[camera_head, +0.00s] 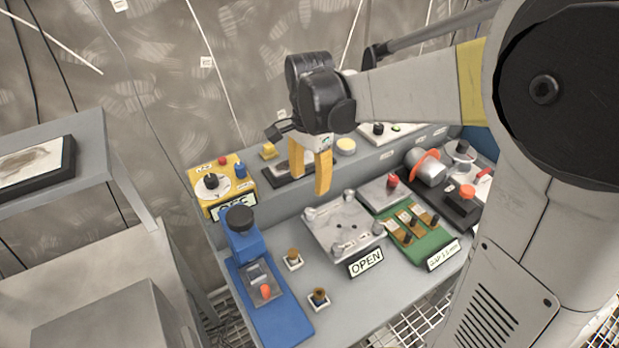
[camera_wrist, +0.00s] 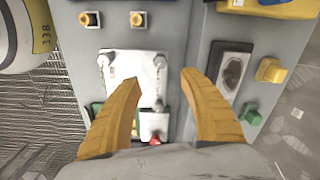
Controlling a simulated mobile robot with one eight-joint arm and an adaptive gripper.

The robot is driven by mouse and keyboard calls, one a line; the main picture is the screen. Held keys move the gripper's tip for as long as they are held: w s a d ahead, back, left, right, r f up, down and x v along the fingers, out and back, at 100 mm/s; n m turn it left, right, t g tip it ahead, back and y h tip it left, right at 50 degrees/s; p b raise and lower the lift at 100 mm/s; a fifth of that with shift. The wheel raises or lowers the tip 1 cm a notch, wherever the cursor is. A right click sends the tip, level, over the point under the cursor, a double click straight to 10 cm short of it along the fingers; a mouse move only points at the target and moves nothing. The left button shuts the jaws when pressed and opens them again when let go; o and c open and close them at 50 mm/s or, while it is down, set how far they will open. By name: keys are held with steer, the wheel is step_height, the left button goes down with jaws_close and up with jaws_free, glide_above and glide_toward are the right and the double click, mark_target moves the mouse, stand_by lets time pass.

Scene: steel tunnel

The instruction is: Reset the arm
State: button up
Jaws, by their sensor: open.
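My gripper (camera_head: 310,168) has two yellow fingers and hangs over the panel bench, above the back edge of a light metal plate (camera_head: 340,226) in the head view. Its fingers are apart with nothing between them. In the wrist view my gripper (camera_wrist: 160,88) spans the same metal plate (camera_wrist: 130,66), which lies below. I cannot tell the exact height, but the fingers look clear of the surface. My arm reaches in from the right of the head view.
The bench holds a blue lever unit (camera_head: 262,290), a yellow dial box (camera_head: 222,186), an "OPEN" label (camera_head: 366,262), a green switch board (camera_head: 420,236) and a red-button unit (camera_head: 462,200). A grey shelf (camera_head: 90,150) stands at left. Bare bench (camera_head: 350,310) lies at the front.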

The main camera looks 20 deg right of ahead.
stand_by(0.3)
steer(key=s+r+n+t, duration=0.2)
steer(key=s+n+t, duration=0.1)
steer(key=s+n, duration=0.3)
steer(key=s+r+n+t, duration=0.2)
steer(key=s+n+t, duration=0.2)
steer(key=s+n, duration=0.3)
steer(key=shift+s+r, duration=0.4)
steer(key=shift+s, duration=0.05)
